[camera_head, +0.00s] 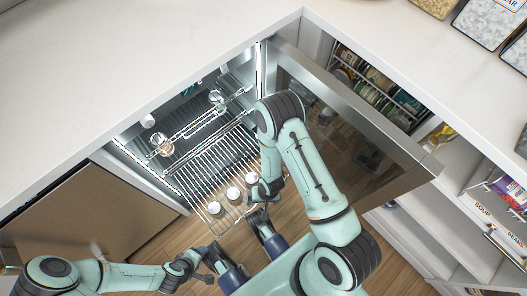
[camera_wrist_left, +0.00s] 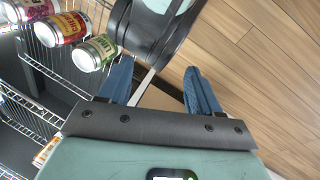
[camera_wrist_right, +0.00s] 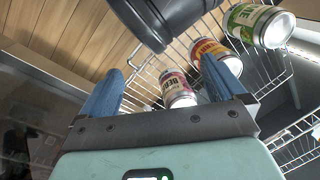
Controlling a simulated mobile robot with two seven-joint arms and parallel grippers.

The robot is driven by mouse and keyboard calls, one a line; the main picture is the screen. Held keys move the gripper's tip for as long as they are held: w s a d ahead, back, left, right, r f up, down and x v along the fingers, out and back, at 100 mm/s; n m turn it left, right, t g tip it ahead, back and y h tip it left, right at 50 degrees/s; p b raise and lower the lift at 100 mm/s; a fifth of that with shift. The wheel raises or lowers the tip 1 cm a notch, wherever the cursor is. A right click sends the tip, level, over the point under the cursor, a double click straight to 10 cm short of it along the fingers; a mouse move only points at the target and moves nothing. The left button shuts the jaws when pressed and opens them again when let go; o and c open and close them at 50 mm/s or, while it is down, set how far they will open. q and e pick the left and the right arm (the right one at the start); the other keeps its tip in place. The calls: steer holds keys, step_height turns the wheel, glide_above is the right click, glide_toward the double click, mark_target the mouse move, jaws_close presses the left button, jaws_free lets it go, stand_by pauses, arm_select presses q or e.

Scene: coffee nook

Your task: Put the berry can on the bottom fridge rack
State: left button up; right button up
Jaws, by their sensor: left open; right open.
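The berry can, with a pink label, is farthest right of three cans in the head view (camera_head: 251,179). It stands on a pulled-out wire rack (camera_head: 197,178). It also shows in the right wrist view (camera_wrist_right: 178,88) and at the upper left of the left wrist view (camera_wrist_left: 30,9). My right gripper (camera_wrist_right: 168,72) is open and empty; the can appears between its fingers but not gripped. My left gripper (camera_wrist_left: 160,75) is open and empty, beside the rack and nearest the green can. I cannot tell which rack is the bottom one.
An orange-red can (camera_wrist_right: 207,50) and a green can (camera_wrist_right: 258,25) stand in line with the berry can. Glass jars (camera_head: 161,145) stand deeper in the fridge. The open fridge door (camera_head: 345,125) is behind my right arm. Shelves of goods (camera_head: 495,205) are at the right.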

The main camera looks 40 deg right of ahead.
steer(key=shift+n+t+y, duration=0.4)
steer(key=shift+n+y, duration=0.2)
steer(key=shift+n, duration=0.3)
steer(key=s+r, duration=0.1)
steer(key=s, duration=0.1)
steer(key=s+a+r, duration=0.1)
steer(key=r, duration=0.1)
steer(key=shift+s+a, duration=0.2)
steer(key=shift+s, duration=0.2)
